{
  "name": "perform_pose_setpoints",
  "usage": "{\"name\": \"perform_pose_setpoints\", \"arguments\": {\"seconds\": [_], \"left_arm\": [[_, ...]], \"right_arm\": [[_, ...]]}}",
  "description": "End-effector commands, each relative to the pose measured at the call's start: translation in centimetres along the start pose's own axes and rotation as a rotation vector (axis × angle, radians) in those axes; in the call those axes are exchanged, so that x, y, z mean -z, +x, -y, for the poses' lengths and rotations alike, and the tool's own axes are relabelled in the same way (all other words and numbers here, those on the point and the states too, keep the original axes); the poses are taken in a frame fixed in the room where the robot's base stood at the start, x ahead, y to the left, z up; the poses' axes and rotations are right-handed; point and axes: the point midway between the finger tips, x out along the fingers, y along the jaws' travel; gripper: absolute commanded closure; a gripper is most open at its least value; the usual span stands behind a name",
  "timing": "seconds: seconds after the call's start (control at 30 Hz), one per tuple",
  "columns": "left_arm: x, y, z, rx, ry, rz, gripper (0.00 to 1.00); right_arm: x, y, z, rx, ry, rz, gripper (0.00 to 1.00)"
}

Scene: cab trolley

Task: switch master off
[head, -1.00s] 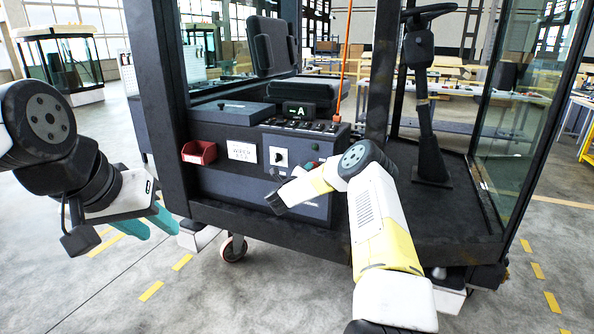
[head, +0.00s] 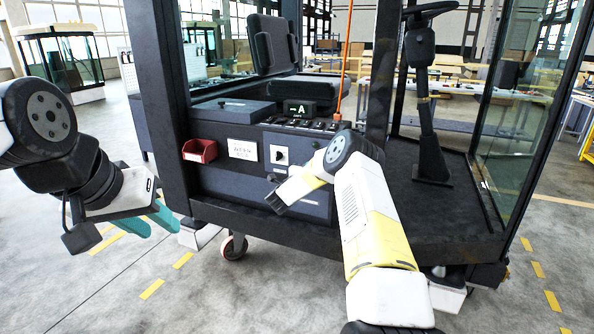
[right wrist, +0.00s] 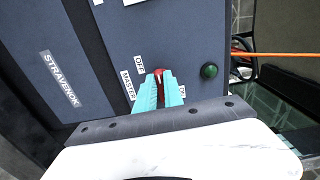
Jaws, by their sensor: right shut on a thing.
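The master switch is a red knob (right wrist: 159,72) on the dark panel of the cab, with labels OFF, MASTER and ON around it. The OFF label (right wrist: 139,65) is above left of the knob, and the ON label (right wrist: 182,91) is to its right. My right gripper (right wrist: 160,88) is shut on the red knob, one teal finger on each side. In the head view my right arm hides the knob and the fingers. My left gripper (head: 150,225) is open and empty, out to the left of the cab.
A green button (right wrist: 209,71) sits right of the knob. Cab posts flank the console. Floor around my left gripper is clear.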

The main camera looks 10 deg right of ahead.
Motion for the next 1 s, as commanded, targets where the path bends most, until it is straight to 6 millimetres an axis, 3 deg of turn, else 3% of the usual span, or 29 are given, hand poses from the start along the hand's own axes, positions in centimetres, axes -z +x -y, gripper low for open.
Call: {"name": "perform_pose_setpoints", "arguments": {"seconds": [0.2, 0.23, 0.33, 0.73, 1.0], "left_arm": [[0.0, 0.0, 0.0, 0.0, 0.0, 0.0, 0.64], [0.0, 0.0, 0.0, 0.0, 0.0, 0.0, 0.64], [0.0, 0.0, 0.0, 0.0, 0.0, 0.0, 0.64], [0.0, 0.0, 0.0, 0.0, 0.0, 0.0, 0.64], [0.0, 0.0, 0.0, 0.0, 0.0, 0.0, 0.64]], "right_arm": [[-0.1, -0.1, -0.2, -0.003, -0.003, 0.002, 1.0], [-0.1, -0.1, -0.2, -0.003, -0.003, 0.002, 0.86], [-0.1, -0.1, -0.2, -0.003, -0.002, 0.002, 0.67], [-0.1, -0.6, -0.1, -0.002, -0.001, 0.003, 0.66], [-0.1, -5.1, -0.1, -0.003, -0.003, 0.005, 0.66]]}}
